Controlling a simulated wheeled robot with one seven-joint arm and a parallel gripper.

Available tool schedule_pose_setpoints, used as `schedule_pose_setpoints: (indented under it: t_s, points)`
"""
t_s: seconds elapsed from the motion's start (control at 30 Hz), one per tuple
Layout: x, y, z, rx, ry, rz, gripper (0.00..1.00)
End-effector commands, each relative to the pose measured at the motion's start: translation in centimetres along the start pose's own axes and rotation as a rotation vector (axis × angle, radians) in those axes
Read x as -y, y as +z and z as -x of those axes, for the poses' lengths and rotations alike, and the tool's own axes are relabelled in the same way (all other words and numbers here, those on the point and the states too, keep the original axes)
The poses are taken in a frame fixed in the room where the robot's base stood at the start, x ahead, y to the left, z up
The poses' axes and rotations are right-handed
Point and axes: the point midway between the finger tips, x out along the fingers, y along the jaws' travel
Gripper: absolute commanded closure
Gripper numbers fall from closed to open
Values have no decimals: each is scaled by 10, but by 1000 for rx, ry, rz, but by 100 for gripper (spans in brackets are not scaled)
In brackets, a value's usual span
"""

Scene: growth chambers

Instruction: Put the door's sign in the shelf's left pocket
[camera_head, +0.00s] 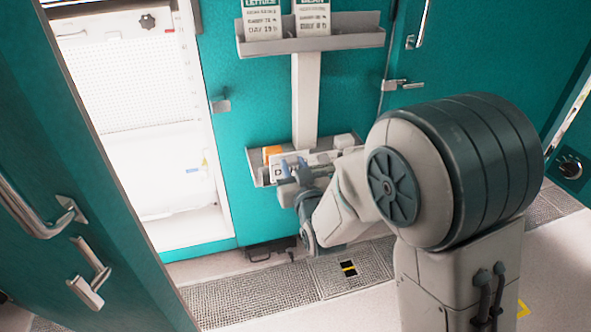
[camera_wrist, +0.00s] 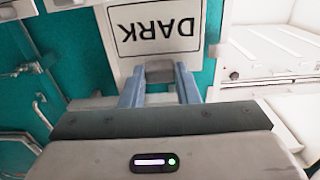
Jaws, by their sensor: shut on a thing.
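The white sign with a black border reads DARK, upside down in the wrist view (camera_wrist: 155,32). My gripper (camera_wrist: 160,75) has its two blue fingers shut on a grey block at the sign's lettered edge side. In the head view my gripper (camera_head: 290,172) is in front of the lower shelf (camera_head: 258,170), and part of the sign (camera_head: 277,171) shows beside the fingers. The lower shelf is partly hidden by my arm, and its pockets cannot be told apart. I cannot tell whether the sign touches the shelf.
An upper shelf (camera_head: 345,41) holds two white cards, one reading LETTUCE (camera_head: 263,20). An orange item (camera_head: 271,152) and a white item (camera_head: 344,141) sit on the lower shelf. The teal chamber door (camera_head: 75,190) stands open at left, showing a white interior (camera_head: 150,130).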

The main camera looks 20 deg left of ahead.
Motion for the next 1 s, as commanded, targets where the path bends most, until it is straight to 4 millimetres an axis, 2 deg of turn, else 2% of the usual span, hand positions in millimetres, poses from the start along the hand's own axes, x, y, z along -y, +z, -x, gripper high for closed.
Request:
schedule_pose_setpoints:
  t_s: [1.0]
  points:
    - [0,21,-78,-1,0,0,96]
